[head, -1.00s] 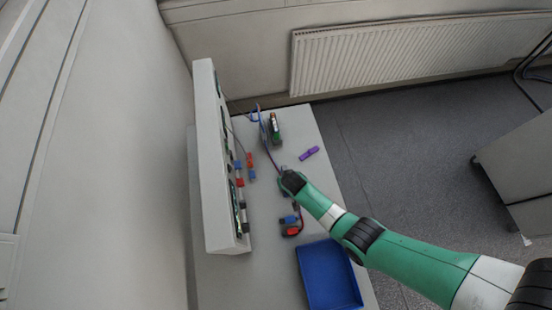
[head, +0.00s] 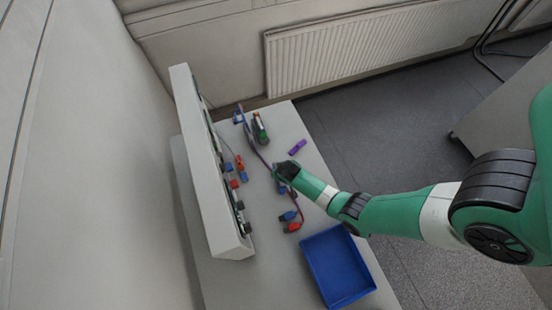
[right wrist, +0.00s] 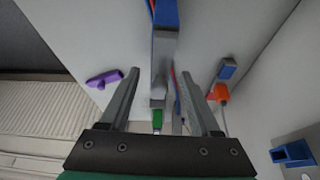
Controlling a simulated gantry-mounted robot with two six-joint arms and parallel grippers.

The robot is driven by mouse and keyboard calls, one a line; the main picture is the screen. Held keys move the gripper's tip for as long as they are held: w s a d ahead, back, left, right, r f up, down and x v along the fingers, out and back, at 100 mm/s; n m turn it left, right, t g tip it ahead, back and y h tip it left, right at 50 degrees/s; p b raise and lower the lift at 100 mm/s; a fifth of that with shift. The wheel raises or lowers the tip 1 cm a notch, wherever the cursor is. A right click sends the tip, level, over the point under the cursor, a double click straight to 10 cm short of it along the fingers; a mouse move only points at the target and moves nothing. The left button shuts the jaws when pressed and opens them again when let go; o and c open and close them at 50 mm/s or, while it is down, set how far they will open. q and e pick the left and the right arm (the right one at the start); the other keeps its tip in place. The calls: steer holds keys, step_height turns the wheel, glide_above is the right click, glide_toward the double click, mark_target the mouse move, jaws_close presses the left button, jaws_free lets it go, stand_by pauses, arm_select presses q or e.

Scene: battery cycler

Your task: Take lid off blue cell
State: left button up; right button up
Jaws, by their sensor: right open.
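My right gripper (head: 284,171) hangs over the middle of the table, and in the right wrist view its two fingers (right wrist: 160,76) are apart with nothing gripped. A blue cell (right wrist: 165,12) shows at the top of that view, in a grey holder (right wrist: 163,50) lying along the gap between the fingers. I cannot tell the lid from the holder. In the head view the blue cell (head: 281,187) is mostly hidden by my gripper. A green cell (head: 259,128) in a dark holder stands farther back; its green part (right wrist: 157,118) shows between the fingers. My left gripper is out of view.
A white upright cycler panel (head: 208,165) stands at the left of the table. A purple object (head: 298,147) lies to the right. A blue tray (head: 339,268) sits at the front.

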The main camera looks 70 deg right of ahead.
steer(key=shift+r, duration=0.1)
jaws_close()
stand_by(1.2)
